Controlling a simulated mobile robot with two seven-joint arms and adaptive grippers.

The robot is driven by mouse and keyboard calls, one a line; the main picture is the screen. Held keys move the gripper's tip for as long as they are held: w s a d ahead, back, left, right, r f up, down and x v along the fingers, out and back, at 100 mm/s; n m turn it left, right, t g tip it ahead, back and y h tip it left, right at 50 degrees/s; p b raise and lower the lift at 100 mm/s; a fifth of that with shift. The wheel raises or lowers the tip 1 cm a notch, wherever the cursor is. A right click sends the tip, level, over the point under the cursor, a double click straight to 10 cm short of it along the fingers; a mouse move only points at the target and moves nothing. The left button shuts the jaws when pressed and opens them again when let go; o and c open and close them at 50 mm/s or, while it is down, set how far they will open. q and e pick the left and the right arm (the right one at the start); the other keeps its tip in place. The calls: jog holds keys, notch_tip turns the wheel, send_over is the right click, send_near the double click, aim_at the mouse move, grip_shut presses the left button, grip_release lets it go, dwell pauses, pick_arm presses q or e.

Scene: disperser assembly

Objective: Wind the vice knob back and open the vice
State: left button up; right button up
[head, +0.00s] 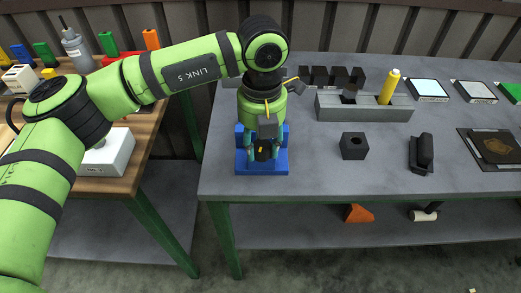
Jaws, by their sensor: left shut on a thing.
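The blue vice (262,170) stands at the front left of the grey table. My left gripper (263,150) points down over the vice from above and is shut on a dark part at its middle, which looks like the vice knob. The fingers and wrist hide most of the knob and the jaws, so I cannot tell how far apart the jaws are. My right gripper is not in view.
A grey rack (365,110) with a yellow cylinder (389,87) stands behind, to the right. A dark block with a hole (354,146) and a black object (421,154) lie right of the vice. A wooden table (143,117) stands at left.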

aim_at(263, 143)
pick_arm(q)
jog(key=shift+w+d+n+b, duration=0.15)
jog(key=shift+n+b, duration=0.3)
jog(key=shift+n, duration=0.25)
jog(key=shift+r, duration=0.2)
jog(key=o, duration=1.1)
jog(key=shift+w, duration=0.1)
jog(key=shift+w+f, duration=0.1)
jog(key=shift+f, duration=0.05)
notch_tip(263, 143, up, 12)
jog(key=shift+r, duration=0.1)
